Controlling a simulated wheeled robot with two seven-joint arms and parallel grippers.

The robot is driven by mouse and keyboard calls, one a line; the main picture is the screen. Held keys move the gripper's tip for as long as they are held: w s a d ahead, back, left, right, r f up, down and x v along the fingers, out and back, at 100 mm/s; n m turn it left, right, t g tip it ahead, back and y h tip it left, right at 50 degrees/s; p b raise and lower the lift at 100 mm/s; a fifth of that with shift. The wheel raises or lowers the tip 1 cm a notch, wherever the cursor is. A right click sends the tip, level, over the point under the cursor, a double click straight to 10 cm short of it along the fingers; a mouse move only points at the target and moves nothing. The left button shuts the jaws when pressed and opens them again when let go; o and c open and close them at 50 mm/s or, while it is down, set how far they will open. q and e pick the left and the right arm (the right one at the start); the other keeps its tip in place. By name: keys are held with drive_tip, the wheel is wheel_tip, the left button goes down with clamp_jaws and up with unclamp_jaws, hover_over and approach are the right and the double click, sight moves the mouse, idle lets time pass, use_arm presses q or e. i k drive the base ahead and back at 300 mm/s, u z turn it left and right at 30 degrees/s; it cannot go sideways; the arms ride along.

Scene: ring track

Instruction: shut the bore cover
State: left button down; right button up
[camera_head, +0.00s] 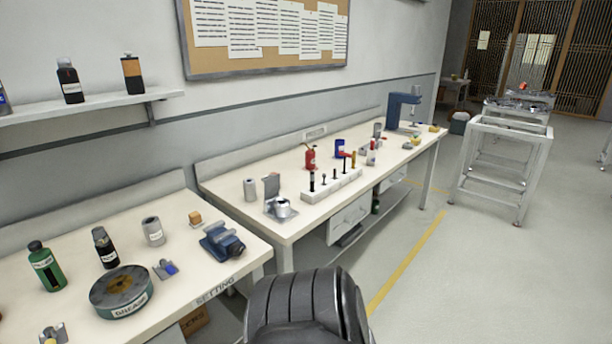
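On the middle bench, near its left front corner, stands a small metal fixture (281,208) with a round silver part. A grey plate (271,186) stands upright at its back, like a raised hinged cover; I cannot tell for sure that it is the bore cover. Nothing touches the plate. Neither of my grippers shows in the head view.
A grey cylinder (250,189) stands left of the fixture, and a white rack of tools (333,187) to its right. A blue vise (222,241) and a grease tin (122,291) sit on the nearer bench (190,282).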

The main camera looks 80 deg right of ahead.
sight(272, 182)
drive_tip(key=z, duration=2.5)
